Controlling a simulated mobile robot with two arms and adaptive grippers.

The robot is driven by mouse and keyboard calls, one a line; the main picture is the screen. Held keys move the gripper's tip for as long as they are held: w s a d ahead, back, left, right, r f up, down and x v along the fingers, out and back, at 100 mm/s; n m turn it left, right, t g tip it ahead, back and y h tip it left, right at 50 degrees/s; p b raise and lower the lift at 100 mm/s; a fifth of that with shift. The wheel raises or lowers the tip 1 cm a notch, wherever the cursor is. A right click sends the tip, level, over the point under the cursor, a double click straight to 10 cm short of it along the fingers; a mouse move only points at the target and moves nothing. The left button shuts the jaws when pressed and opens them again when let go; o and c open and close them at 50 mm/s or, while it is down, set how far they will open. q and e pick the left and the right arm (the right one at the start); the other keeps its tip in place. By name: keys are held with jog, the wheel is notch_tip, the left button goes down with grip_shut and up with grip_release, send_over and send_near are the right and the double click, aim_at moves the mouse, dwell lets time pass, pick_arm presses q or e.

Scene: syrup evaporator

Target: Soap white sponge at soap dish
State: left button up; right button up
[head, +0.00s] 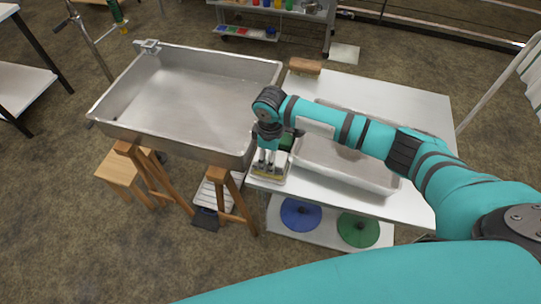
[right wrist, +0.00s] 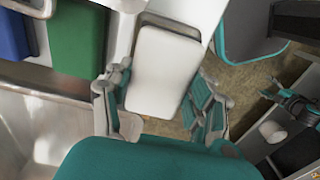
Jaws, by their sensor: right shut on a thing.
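My right gripper (head: 267,165) points down at the near left corner of the white table. In the right wrist view it is shut on the white sponge (right wrist: 165,70), a pale rounded block between its two fingers. In the head view the sponge is mostly hidden by the fingers. A small yellowish thing (head: 268,178), perhaps the soap dish, shows directly below the fingertips; I cannot tell whether the sponge touches it. Teal and grey parts at the right of the wrist view may be my left gripper (right wrist: 285,110); its jaws are unclear.
A large steel pan (head: 190,85) on wooden legs stands just left of the gripper. A metal tray (head: 345,165) lies on the white table (head: 400,105) under my right arm. A green block (right wrist: 77,38) and a blue one (right wrist: 14,35) lie near. A brown brush-like block (head: 305,66) lies behind.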

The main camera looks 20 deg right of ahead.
jog(key=shift+f, duration=0.5)
dwell(0.6)
jog(key=shift+s+f, duration=0.1)
dwell(1.9)
notch_tip(320, 180, up, 7)
jog(key=p, duration=0.8)
dwell(0.4)
dwell(0.5)
